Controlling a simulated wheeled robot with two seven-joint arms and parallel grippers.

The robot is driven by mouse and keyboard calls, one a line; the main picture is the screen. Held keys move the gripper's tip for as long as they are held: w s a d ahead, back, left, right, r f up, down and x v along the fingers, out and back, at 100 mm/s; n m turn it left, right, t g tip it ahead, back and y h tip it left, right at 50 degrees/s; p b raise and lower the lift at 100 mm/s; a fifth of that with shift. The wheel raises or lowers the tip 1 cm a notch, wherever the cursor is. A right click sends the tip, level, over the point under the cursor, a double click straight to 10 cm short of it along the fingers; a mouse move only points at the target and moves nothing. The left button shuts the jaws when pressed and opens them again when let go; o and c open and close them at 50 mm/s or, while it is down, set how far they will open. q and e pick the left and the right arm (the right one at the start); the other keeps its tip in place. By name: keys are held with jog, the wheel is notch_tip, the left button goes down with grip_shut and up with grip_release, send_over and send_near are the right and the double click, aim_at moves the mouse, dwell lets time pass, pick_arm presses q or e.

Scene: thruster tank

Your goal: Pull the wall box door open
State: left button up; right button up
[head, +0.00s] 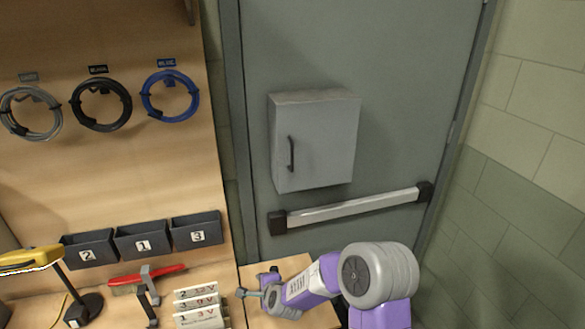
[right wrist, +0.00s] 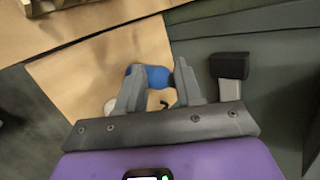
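The grey wall box (head: 325,140) is on the grey-green door in the head view. Its door looks shut, with a dark vertical handle (head: 291,154) on its left side. My right gripper (head: 246,293) is low and left of the box, over the wooden surface, well apart from the handle. In the right wrist view its two fingers (right wrist: 158,80) stand apart. A blue object shows beyond the fingertips; I cannot tell what it is. The wall box is not recognisable in the wrist view. My left gripper is in neither view.
A push bar (head: 350,207) crosses the door below the box; its dark end cap (right wrist: 230,66) shows in the wrist view. Numbered bins (head: 142,241), cable coils (head: 100,105), a red-handled tool (head: 148,277) and a yellow lamp (head: 30,259) are at left. Space before the box is clear.

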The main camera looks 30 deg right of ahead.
jog(key=w+d+r+m+t+h, duration=0.1)
jog(key=w+d+r+m+t, duration=0.2)
jog(key=r, duration=0.5)
jog(key=w+d+r+m+h, duration=0.25)
jog(key=r+m, duration=0.25)
jog(key=r, duration=0.3)
jog(key=m+t+h, duration=0.3)
jog(key=m+h, duration=0.1)
jog(key=m, duration=0.8)
send_near(292, 153)
jog(key=x, duration=0.2)
jog(key=p+x, duration=0.3)
jog(key=x, duration=0.4)
jog(key=shift+s, duration=0.1)
grip_shut()
